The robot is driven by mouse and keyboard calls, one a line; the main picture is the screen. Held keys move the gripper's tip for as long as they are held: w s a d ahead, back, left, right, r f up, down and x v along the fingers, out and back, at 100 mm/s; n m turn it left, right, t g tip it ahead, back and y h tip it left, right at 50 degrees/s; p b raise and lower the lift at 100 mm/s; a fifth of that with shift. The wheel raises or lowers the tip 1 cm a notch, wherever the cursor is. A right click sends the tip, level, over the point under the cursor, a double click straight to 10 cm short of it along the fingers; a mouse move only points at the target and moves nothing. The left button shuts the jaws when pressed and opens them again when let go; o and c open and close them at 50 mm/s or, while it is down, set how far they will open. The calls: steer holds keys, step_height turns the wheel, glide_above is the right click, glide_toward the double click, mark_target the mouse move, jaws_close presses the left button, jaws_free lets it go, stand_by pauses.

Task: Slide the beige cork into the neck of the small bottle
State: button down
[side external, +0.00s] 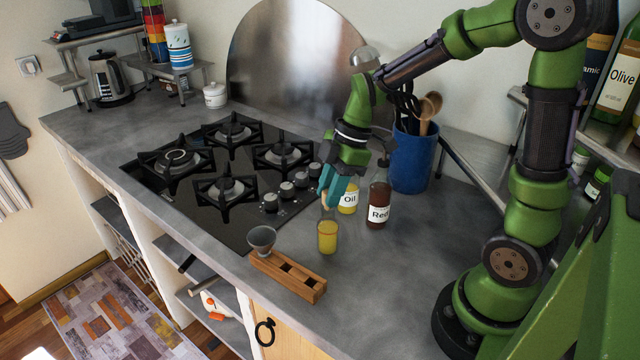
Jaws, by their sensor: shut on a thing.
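The small bottle (327,240) is clear glass with yellow liquid and stands upright on the counter, right of the wooden block. My gripper (331,200), with teal fingers, points down above it. The fingers are shut on the beige cork (326,204), of which only a small pale part shows between the fingertips. The cork appears close above the bottle's neck. The glass there is faint, so I cannot tell whether the cork touches the neck.
A wooden block (312,290) with square holes holds a grey funnel (262,238) near the front edge. The hob (215,215) is left; the counter right is clear.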

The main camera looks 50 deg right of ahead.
steer(key=shift+f, duration=0.4)
steer(key=c, duration=0.8)
jaws_free()
steer(key=shift+c, duration=0.2)
steer(key=v, duration=1.7)
steer(key=shift+s, duration=0.1)
steer(key=s+a+f+m+t, duration=0.2)
steer(key=s+a+m, duration=0.1)
steer(key=m, duration=0.5)
steer(key=s+a+f+m+t+h, duration=0.1)
steer(key=s+a+f+m+t, duration=0.1)
steer(key=a+m, duration=0.4)
steer(key=s+m+t, duration=0.1)
steer(key=s+m, duration=0.1)
steer(key=m, duration=0.1)
steer(key=shift+s+f+t+h, duration=0.25)
steer(key=shift+s+t+h, duration=0.05)
steer(key=shift+s, duration=0.05)
